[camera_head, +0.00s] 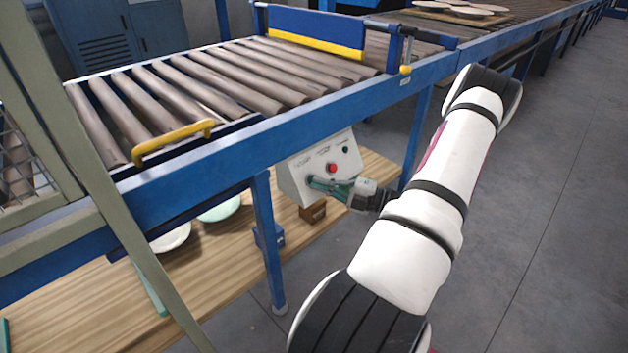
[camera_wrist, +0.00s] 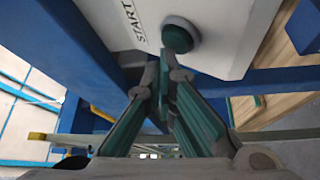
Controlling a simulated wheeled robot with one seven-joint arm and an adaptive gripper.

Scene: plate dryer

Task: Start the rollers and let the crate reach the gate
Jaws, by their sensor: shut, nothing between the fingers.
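The rollers (camera_head: 215,82) are bare. The gate (camera_head: 315,32), a blue panel with a yellow lower edge, stands across them. I cannot make out a crate for certain.
A beige frame with wire mesh (camera_head: 18,160) stands at the left. A yellow handle (camera_head: 173,140) is on the conveyor's near side. Plates (camera_head: 470,10) lie on a board beyond the gate. A wooden shelf (camera_head: 235,255) with plates is below. The floor at right is clear.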

